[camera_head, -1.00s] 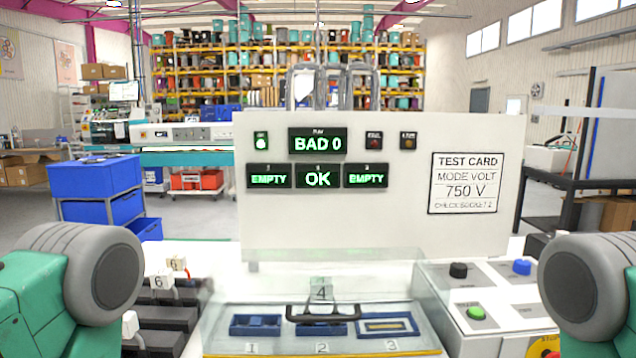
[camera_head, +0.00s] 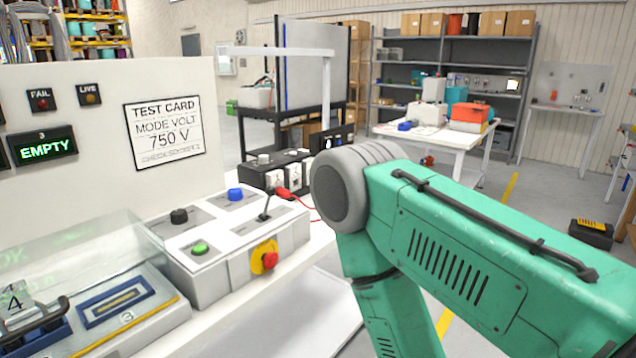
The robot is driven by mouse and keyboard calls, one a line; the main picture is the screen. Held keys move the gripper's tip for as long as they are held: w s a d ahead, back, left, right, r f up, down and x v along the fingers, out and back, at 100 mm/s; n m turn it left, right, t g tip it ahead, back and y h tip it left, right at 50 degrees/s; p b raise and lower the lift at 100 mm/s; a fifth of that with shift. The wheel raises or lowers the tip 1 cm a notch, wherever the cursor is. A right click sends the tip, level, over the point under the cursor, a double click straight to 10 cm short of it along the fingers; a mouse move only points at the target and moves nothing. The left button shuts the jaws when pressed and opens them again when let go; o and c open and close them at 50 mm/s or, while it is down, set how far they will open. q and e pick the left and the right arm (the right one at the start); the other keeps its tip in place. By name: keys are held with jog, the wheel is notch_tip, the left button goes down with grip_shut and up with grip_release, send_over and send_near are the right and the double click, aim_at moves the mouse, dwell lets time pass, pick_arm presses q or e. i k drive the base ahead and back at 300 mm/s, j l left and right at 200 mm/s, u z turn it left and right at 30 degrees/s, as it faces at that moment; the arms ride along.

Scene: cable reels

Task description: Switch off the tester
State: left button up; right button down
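The tester's white panel (camera_head: 190,85) stands at the left with a card reading "TEST CARD MODE VOLT 750 V". My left gripper is out of view.
A clear cover (camera_head: 75,235) lies over the numbered sockets at lower left. A black unit with a red lead (camera_head: 283,192) sits behind the control box. A white table (camera_head: 450,135) with boxes and a grey shelf (camera_head: 440,55) stand farther back.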

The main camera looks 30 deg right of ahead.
aim_at(270, 191)
jog(key=z, duration=0.7)
